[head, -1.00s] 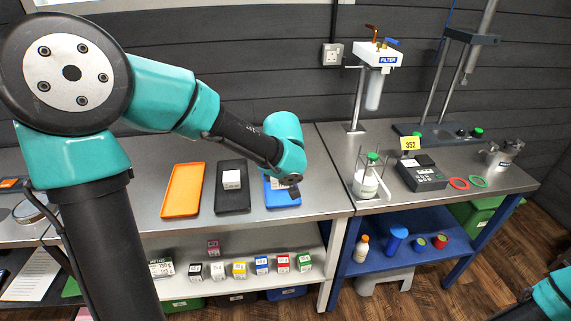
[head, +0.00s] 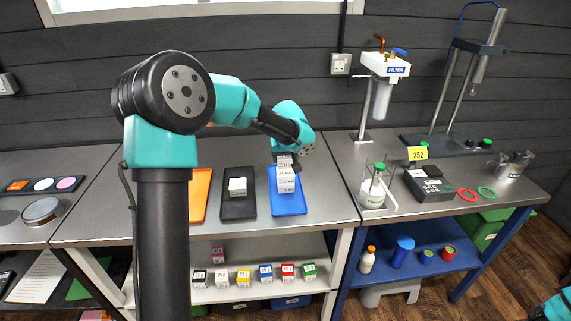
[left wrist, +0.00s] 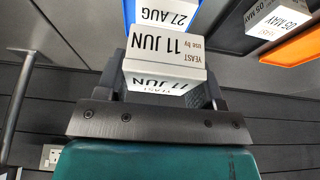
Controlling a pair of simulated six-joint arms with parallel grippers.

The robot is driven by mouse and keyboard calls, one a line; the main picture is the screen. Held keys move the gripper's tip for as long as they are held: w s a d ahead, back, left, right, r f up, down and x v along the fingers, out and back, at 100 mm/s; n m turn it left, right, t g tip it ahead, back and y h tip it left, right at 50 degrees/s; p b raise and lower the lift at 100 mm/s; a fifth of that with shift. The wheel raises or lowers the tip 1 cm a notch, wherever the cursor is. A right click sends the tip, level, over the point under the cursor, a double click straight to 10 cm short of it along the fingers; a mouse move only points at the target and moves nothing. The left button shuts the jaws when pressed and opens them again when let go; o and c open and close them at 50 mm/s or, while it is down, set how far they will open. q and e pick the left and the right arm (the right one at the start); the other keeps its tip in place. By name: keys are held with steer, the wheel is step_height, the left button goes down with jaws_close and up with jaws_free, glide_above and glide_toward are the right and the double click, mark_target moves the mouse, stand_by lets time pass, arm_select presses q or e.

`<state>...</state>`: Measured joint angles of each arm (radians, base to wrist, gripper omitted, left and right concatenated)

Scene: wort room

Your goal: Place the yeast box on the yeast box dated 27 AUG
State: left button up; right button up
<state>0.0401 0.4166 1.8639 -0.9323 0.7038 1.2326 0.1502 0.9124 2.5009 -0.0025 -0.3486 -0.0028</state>
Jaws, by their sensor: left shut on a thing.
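My left gripper (left wrist: 165,92) is shut on a white yeast box (left wrist: 165,50), whose labels read 11 JUN in the left wrist view. In the head view, this box (head: 284,160) is held over the blue tray (head: 289,206) on the steel table. The yeast box dated 27 AUG (left wrist: 170,14) sits in the blue tray, just past the held box in the left wrist view. It also shows in the head view (head: 287,184), directly below the held box. I cannot tell whether the two boxes touch. My right gripper is not visible; only part of my right arm shows at lower right.
A black tray (head: 238,210) beside the blue one holds a white box labelled 05 MAY (left wrist: 284,20). An orange tray (head: 198,197) lies further left. Several small coloured boxes stand on the shelf below.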

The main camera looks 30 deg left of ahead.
mark_target(286, 163)
arm_select(q)
steer(key=shift+w+a, duration=0.25)
steer(key=shift+w, duration=0.15)
steer(key=shift+f, duration=0.1)
steer(key=shift+f, duration=1.7)
steer(key=shift+f, duration=0.15)
steer(key=o, duration=0.9)
steer(key=shift+o, duration=0.2)
steer(key=v, duration=1.2)
steer(key=shift+r, duration=0.2)
